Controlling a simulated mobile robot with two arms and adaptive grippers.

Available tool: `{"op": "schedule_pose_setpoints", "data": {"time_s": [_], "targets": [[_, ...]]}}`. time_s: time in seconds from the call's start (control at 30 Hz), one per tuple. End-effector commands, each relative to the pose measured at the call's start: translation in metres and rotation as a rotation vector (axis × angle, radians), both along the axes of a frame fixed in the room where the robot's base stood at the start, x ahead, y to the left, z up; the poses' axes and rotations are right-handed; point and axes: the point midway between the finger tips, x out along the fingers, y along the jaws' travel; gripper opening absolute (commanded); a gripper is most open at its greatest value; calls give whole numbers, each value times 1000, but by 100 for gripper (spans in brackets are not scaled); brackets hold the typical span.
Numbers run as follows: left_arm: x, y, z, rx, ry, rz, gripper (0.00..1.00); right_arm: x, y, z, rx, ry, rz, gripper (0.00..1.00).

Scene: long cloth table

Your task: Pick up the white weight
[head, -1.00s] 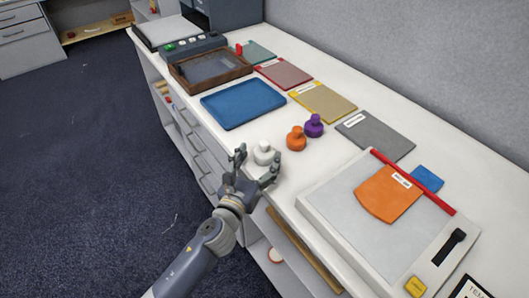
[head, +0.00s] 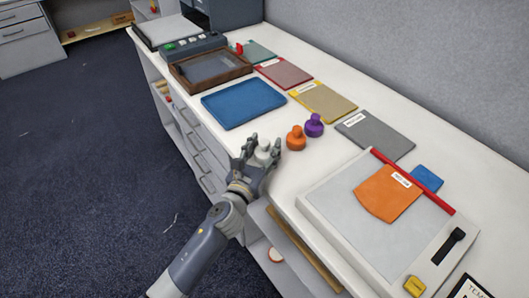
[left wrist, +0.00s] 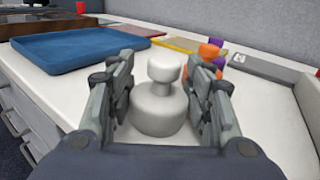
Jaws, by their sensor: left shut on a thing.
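The white weight (left wrist: 160,108) stands upright on the white table top (left wrist: 270,140) in the left wrist view, with a wide round base and a knob on top. My left gripper (left wrist: 160,95) has one finger on each side of it and is shut on it. In the head view the weight (head: 263,153) shows between the fingers of my left gripper (head: 258,152), near the table's front edge. Its lower part is hidden there by the fingers. My right gripper is not in view.
An orange weight (head: 296,138) and a purple weight (head: 314,125) stand just behind, to the right. A blue tray (head: 243,104) lies to the left. A pale board (head: 335,205) with an orange cloth piece (head: 388,193) lies to the right. Coloured swatches line the back.

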Motion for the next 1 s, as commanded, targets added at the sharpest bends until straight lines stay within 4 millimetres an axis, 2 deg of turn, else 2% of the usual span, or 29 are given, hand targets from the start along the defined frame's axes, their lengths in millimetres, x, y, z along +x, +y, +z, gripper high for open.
{"op": "schedule_pose_setpoints", "data": {"time_s": [0.37,0.67,0.7,0.87,1.0], "targets": [[1,0,11,-1,-7,-2,0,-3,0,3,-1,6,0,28],[-1,0,44,0,-9,-3,0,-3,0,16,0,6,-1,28],[-8,-2,38,-2,-4,-3,0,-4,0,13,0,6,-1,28],[-35,-5,40,-3,-3,-4,0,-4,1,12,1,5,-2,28],[-65,-8,43,-4,-3,-4,0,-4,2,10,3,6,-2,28]]}}
